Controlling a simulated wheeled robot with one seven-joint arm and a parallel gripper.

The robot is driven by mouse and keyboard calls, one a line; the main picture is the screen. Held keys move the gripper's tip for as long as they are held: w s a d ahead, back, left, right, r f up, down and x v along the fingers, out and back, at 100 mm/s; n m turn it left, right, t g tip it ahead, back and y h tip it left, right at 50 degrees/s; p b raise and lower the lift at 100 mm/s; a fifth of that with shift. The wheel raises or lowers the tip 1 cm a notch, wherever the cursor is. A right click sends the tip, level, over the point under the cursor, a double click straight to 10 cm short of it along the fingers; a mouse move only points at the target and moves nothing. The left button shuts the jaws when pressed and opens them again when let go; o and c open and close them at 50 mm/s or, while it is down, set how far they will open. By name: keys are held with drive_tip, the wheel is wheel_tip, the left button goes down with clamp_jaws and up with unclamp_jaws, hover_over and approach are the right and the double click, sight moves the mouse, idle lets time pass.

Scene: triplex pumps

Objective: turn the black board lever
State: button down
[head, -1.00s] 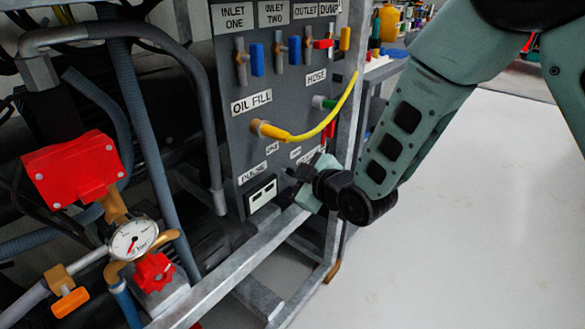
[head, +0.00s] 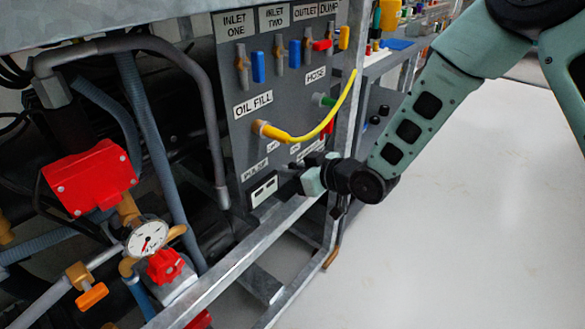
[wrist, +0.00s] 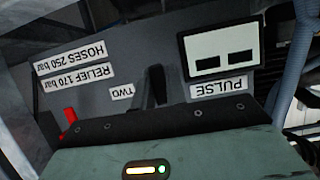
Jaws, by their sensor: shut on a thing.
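My gripper (head: 302,180) is at the lower part of the grey board (head: 243,140), right of the PULSE display. It is shut on the black board lever, which is mostly hidden by the gripper in the head view. I cannot tell there which part is lever and which is finger. The wrist view shows the board upside down.
A yellow hose (head: 325,122) curves from the OIL FILL port just above my gripper. Blue, red and yellow valve handles line the board's top. A galvanised frame rail (head: 235,267) runs below. The pale floor (head: 460,220) at right is clear.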

idle(0.3)
drive_tip(key=c, duration=1.4)
unclamp_jaws()
drive_tip(key=shift+c, duration=0.2)
drive_tip(key=shift+s+f, duration=0.1)
